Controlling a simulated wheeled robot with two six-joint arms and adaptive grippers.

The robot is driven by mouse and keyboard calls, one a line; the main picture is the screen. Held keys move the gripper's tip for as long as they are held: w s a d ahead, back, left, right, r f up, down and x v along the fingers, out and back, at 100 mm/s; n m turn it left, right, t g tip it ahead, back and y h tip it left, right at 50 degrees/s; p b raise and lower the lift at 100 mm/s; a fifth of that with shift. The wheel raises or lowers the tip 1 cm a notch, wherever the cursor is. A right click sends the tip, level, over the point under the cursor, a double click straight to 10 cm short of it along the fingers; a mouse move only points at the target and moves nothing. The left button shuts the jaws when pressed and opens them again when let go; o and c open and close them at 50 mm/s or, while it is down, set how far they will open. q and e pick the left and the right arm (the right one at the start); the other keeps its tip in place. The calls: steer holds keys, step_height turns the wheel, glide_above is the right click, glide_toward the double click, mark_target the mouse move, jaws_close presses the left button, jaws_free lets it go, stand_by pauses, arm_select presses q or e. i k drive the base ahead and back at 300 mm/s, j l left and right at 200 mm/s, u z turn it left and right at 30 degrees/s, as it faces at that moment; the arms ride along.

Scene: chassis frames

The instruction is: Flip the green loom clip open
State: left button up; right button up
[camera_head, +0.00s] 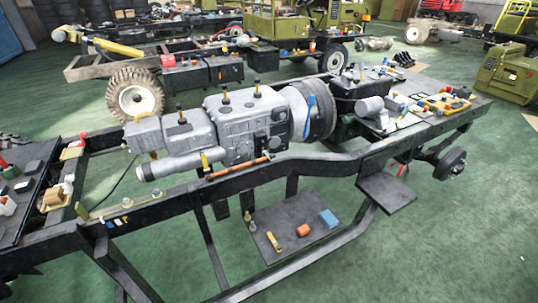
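I cannot make out the green loom clip with certainty; at this size the small parts are hard to tell apart. A row of small blue, white and yellow pieces (118,221) sits on the near side of the black chassis rail (195,203) at the left. Whether any of them is a loom clip, or open or shut, I cannot tell. Neither of my grippers is in view.
A grey engine and gearbox (238,125) sits between the rails. An orange rod (238,168) lies along its near side. A low shelf (285,245) holds a blue block (328,219) and an orange cylinder (303,230). Loose parts crowd the right deck (470,108). Green floor lies in front.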

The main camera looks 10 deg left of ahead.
mark_target(270, 156)
steer(key=i+l, duration=0.5)
steer(key=l+u, duration=0.15)
steer(key=u, duration=1.45)
steer(key=i+l, duration=0.05)
